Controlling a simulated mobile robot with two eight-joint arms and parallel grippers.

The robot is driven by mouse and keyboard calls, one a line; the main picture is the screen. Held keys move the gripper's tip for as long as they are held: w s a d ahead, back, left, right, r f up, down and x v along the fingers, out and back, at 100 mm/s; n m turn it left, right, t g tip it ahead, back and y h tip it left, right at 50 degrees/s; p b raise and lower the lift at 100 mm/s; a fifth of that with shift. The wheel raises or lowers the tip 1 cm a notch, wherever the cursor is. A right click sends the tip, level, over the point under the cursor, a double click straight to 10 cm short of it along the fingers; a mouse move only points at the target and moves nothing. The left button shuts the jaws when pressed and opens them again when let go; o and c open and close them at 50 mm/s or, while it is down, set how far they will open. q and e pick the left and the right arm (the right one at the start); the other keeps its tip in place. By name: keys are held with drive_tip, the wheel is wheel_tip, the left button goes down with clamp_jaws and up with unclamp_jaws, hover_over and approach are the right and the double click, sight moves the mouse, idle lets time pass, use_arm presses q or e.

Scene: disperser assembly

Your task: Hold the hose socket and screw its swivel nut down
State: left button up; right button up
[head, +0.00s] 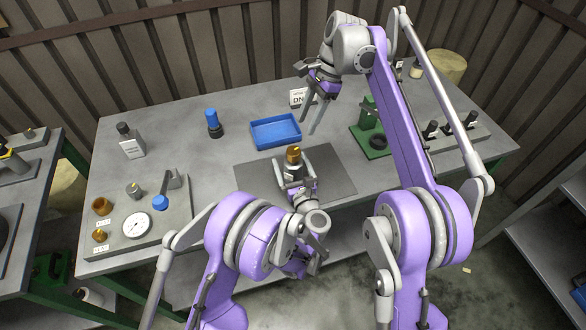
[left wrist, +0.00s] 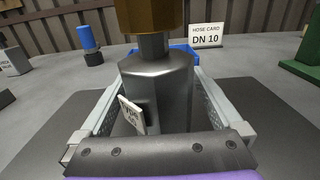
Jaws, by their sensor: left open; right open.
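A brass-coloured piece (head: 293,154), apparently the hose socket with its swivel nut, sits upright on a grey metal body (left wrist: 158,85) on the dark mat. In the left wrist view the brass piece (left wrist: 150,14) is cut off by the top edge, so its upper part is hidden there. The body carries a small white tag (left wrist: 131,115). My left gripper (head: 292,170) is open, with one finger on each side of the grey body, below the brass piece. My right gripper (head: 318,115) is open and empty, its fingers pointing down above the back of the table.
A blue tray (head: 275,145) and a blue-capped bottle (head: 213,124) stand behind the mat (head: 335,175). A green stand (head: 370,140) is at the right. A board at the left holds a dial gauge (head: 137,224) and brass fittings (head: 102,206).

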sight(293, 150)
use_arm(q)
clamp_jaws()
idle(1.1)
idle(0.3)
use_arm(e)
drive_tip(key=shift+o, duration=2)
drive_tip(key=shift+s+a+r, duration=0.1)
drive_tip(key=shift+s+a, duration=0.05)
drive_tip(key=shift+a, duration=0.15)
drive_tip(key=shift+o, duration=0.4)
drive_tip(key=a+n+h, duration=0.1)
drive_tip(key=s+a+r+n+t+h, duration=0.1)
drive_tip(key=a+r+n+h, duration=0.1)
drive_tip(key=shift+s+a+r+t, duration=0.1)
drive_tip(key=shift+s+t, duration=0.15)
drive_tip(key=shift+t, duration=0.05)
drive_tip(key=shift+h, duration=0.3)
wheel_tip(293, 150, down, 12)
drive_tip(key=shift+r, duration=0.15)
